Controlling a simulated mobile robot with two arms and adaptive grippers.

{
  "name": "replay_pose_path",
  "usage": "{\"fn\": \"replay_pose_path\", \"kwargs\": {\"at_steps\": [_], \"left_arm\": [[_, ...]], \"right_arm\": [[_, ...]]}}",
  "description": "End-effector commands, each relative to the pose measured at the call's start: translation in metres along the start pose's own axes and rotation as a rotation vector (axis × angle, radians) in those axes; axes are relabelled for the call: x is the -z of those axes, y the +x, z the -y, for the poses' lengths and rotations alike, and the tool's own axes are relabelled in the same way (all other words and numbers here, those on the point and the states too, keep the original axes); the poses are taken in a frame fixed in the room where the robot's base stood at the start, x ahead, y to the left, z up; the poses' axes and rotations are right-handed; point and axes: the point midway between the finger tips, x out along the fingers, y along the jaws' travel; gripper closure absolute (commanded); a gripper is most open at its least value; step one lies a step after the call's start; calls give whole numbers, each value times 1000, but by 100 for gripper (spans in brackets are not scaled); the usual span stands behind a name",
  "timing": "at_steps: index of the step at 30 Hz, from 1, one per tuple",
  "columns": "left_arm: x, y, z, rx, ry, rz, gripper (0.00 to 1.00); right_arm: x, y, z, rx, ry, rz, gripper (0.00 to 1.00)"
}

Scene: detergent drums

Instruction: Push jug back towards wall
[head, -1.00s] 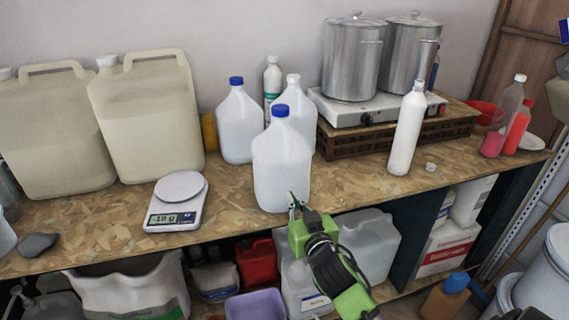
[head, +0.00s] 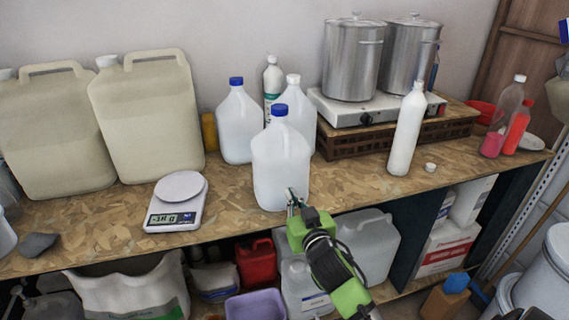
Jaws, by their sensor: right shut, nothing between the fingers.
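A translucent white jug with a blue cap (head: 279,165) stands upright near the front edge of the chipboard bench (head: 345,195). My right gripper (head: 291,197) is shut and empty, its fingertips at the lower right front of the jug. They overlap the jug in the picture and seem to touch it. A second blue-capped jug (head: 239,125) and a white-capped jug (head: 302,115) stand behind it, closer to the wall (head: 240,40). My left gripper is not in view.
A digital scale (head: 176,203) sits to the left of the jug, with big beige canisters (head: 150,115) behind it. A white bottle (head: 406,130) stands to the right. A hotplate (head: 370,107) with steel pots is at the back right.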

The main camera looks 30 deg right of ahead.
Motion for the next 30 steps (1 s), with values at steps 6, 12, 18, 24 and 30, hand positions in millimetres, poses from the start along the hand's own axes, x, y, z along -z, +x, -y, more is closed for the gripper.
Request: {"fn": "replay_pose_path", "kwargs": {"at_steps": [6,12,18,24,30], "left_arm": [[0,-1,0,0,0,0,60],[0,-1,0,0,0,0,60],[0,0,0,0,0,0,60],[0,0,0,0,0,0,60],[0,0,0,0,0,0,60]], "right_arm": [[1,10,0,-1,-1,0,100],[2,20,0,0,-1,0,100],[3,28,0,0,-1,0,100],[4,38,0,-1,-1,0,100],[5,46,0,-1,0,0,100]]}}
